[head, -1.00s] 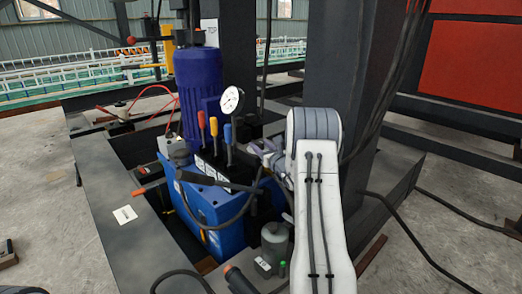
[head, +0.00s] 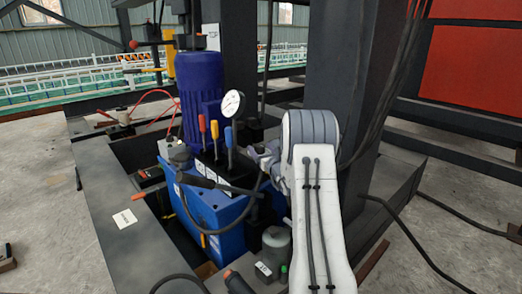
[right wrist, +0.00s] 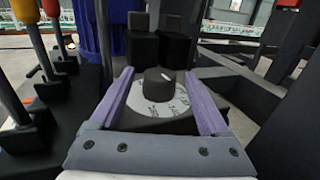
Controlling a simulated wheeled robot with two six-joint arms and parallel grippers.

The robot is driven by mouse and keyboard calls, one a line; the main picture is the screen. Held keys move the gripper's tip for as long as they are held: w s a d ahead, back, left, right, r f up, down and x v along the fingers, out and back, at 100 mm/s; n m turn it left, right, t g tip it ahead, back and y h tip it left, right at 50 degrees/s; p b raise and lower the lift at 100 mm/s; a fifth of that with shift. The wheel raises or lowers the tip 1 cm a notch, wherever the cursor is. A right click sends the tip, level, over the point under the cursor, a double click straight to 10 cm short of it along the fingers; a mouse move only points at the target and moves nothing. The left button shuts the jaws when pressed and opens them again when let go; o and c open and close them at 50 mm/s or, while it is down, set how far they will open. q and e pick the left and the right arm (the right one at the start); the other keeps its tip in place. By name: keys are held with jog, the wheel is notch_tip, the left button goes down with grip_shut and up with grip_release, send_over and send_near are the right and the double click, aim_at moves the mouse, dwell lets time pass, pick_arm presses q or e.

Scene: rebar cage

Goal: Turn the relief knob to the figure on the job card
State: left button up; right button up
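The relief knob (right wrist: 160,84) is a short dark cylinder with a pale mark on top, in the right wrist view. It stands on a round white dial plate (right wrist: 178,104) with dark markings too small to read. My right gripper (right wrist: 158,74) is open, its two purple fingers on either side of the knob with gaps showing; I see no contact. In the head view my right gripper (head: 264,154) is beside the blue power unit (head: 212,212), and the knob is hidden. A white card (head: 124,218) lies on the dark frame at left; its writing is unreadable. My left gripper is out of view.
A pressure gauge (head: 232,103) and red, yellow and blue levers (head: 214,130) stand close left of the right gripper. A dark column (head: 340,75) rises behind my right arm. A black hose (head: 222,222) loops over the unit's front. A white sheet (head: 212,37) hangs behind the motor.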

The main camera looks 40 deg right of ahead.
jog(key=p+v, duration=0.2)
jog(key=v, duration=0.8)
jog(key=shift+s+p, duration=0.3)
jog(key=shift+a, duration=0.1)
